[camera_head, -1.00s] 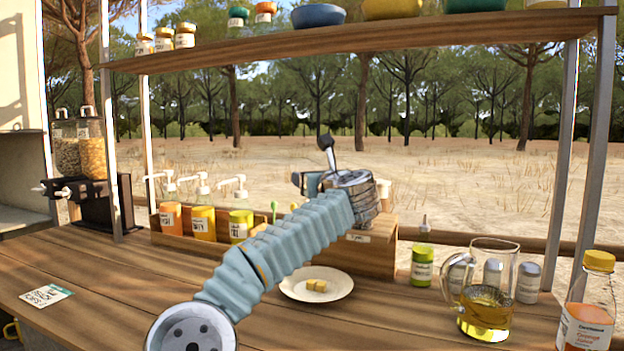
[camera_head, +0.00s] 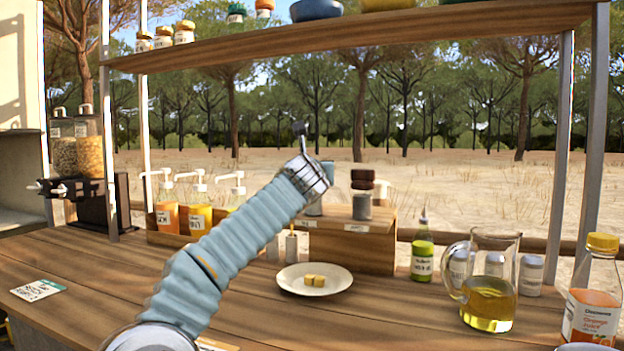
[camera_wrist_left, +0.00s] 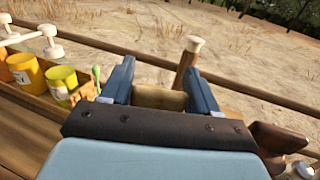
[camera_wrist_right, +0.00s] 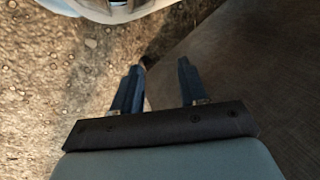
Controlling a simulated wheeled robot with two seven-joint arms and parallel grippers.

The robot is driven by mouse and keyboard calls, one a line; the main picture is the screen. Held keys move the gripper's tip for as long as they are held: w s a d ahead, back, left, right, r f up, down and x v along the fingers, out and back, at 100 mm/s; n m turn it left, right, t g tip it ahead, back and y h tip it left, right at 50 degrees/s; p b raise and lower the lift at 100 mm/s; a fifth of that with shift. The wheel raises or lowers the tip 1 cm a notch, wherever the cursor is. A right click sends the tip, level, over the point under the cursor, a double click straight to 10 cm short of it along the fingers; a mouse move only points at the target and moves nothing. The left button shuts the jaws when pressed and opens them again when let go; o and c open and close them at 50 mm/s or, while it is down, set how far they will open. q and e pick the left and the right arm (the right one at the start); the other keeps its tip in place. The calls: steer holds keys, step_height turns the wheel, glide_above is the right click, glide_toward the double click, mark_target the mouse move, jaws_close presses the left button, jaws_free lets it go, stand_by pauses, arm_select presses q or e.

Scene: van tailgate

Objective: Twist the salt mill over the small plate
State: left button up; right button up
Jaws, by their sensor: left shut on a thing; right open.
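The small plate (camera_head: 290,284) is white and lies on the counter at the middle, with small yellow cubes on it. My left gripper (camera_head: 322,178) is above the left end of a wooden riser. In the left wrist view its fingers (camera_wrist_left: 160,92) are closed on a light brown thing (camera_wrist_left: 160,99), which I take for the salt mill. A grey base (camera_head: 315,207) shows under the gripper; whether it touches the riser I cannot tell. A dark brown mill (camera_head: 361,190) with a grey base stands to its right. My right gripper (camera_wrist_right: 160,85) is open and empty, away from the counter.
The riser (camera_head: 350,248) stands behind the plate. A green-labelled bottle (camera_head: 422,255), glass jug (camera_head: 488,300), several shakers and a juice bottle (camera_head: 592,305) stand at right. Pump bottles (camera_head: 200,218) stand in a left box. A shelf (camera_head: 350,45) spans above. The front left counter is mostly clear.

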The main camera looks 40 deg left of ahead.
arm_select(q)
steer(key=m+t+h, duration=0.1)
steer(key=m+h, duration=0.1)
steer(key=h, duration=0.1)
steer(key=shift+t, duration=0.3)
steer(key=shift+w+d+f+m+t+h+b, duration=0.15)
steer(key=shift+m+t+h+b, duration=0.2)
steer(key=shift+m+h, duration=0.45)
steer(key=shift+d+m+t+h+b, duration=0.25)
steer(key=shift+m+h+b, duration=0.45)
steer(key=shift+h, duration=0.6)
steer(key=o, duration=1)
steer(key=shift+c, duration=0.2)
